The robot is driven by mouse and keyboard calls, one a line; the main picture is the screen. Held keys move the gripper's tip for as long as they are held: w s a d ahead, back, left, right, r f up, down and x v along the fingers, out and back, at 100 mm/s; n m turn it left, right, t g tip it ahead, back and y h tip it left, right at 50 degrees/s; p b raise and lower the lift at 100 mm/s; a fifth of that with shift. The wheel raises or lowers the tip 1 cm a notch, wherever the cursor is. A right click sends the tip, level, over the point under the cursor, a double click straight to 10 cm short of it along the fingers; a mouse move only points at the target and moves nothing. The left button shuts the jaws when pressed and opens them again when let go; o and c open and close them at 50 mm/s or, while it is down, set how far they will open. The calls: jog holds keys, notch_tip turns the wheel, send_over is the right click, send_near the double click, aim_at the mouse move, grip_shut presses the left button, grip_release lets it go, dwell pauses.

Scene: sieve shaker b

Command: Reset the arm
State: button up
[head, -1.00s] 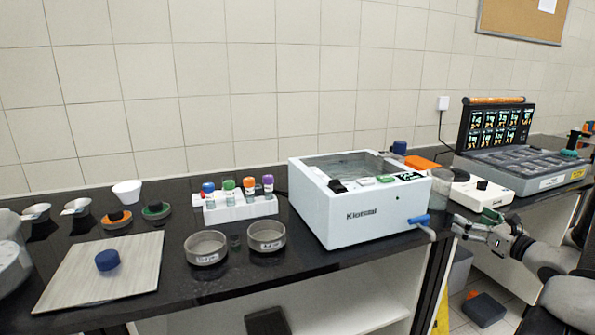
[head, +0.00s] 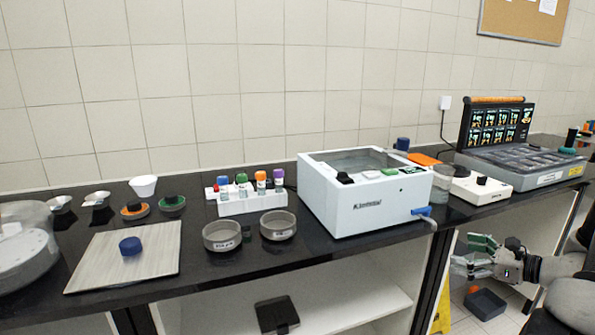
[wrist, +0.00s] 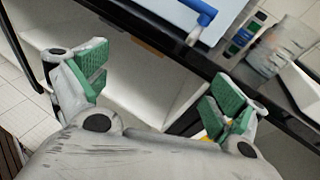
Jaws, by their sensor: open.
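My gripper (head: 472,256) is at the right in the head view, in front of the bench and below the level of its top. It is open and empty. In the wrist view my gripper (wrist: 160,88) shows two green-padded fingers wide apart, with the bench front edge and an open shelf beyond them. A white water bath-like box (head: 365,195) with a blue tap (head: 422,211) stands on the bench to the left of my gripper. The blue tap also shows at the top of the wrist view (wrist: 200,14).
The black bench top (head: 330,250) carries two sieve-like bowls (head: 222,237), a tube rack (head: 247,203), a pale board (head: 110,265) with a blue cap (head: 130,246), and a white scale-like device (head: 482,190). A dark bin (head: 485,303) is on the floor below my gripper.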

jog(key=s+a+r+n+g+h, duration=0.1)
jog(key=s+a+r+n+g, duration=0.2)
jog(key=s+n+g, duration=0.5)
jog(key=s+a+r+n+g+h, duration=0.1)
jog(key=s+a+r+n+g, duration=0.15)
jog(key=s+n, duration=0.5)
jog(key=s+d+r+n+h, duration=0.3)
jog(key=s+r+n+h, duration=0.3)
jog(key=r+n, duration=0.15)
jog(key=a+r+n+t+h, duration=0.1)
jog(key=a+r+n+t, duration=0.2)
jog(key=r, duration=0.5)
jog(key=shift+w+a+n+h, duration=0.15)
jog(key=shift+a+n+h, duration=0.25)
jog(key=shift+a, duration=0.45)
